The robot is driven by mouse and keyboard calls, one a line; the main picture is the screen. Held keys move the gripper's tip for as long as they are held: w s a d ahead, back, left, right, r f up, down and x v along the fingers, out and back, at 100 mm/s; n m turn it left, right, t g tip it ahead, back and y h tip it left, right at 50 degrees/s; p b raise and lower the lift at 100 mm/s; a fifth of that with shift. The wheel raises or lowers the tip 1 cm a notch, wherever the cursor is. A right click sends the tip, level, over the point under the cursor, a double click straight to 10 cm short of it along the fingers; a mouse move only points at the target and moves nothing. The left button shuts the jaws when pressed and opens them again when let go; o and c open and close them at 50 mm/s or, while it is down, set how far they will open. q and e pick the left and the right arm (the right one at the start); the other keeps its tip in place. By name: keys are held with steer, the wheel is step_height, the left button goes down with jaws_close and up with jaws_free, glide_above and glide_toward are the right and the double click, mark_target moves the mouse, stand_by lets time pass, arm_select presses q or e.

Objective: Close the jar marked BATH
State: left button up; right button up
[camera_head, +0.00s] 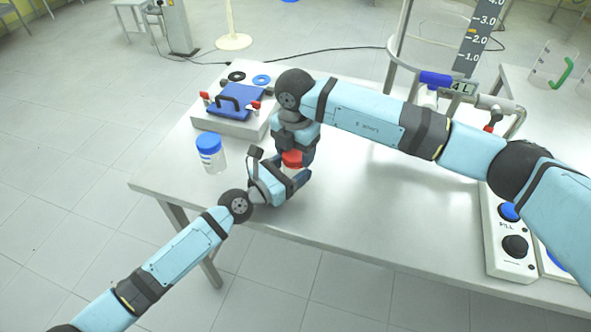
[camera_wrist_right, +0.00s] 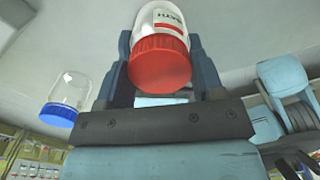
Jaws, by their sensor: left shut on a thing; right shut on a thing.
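The jar marked BATH (camera_wrist_right: 160,15) shows in the right wrist view as a clear body with a white label. Its red lid (camera_wrist_right: 158,62) sits on its mouth; I cannot tell how tightly. In the head view the red lid (camera_head: 292,158) shows between my two grippers, with most of the jar hidden. My right gripper (camera_head: 296,162) comes down from above and is shut on the red lid. My left gripper (camera_head: 290,182) comes in from the left, lower down, and is shut on the jar's body.
A jar with a blue lid (camera_head: 210,152) stands on the white table (camera_head: 345,200) to the left. Behind it is a white device (camera_head: 232,125) with a blue plate (camera_head: 236,101). Control boxes (camera_head: 512,262) stand at the right. The table's middle front is clear.

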steer(key=m, duration=0.5)
steer(key=shift+m, duration=0.3)
steer(key=o, duration=1.1)
steer(key=shift+r, duration=0.1)
step_height(320, 180, up, 12)
arm_select(q)
steer(key=o, duration=1.8)
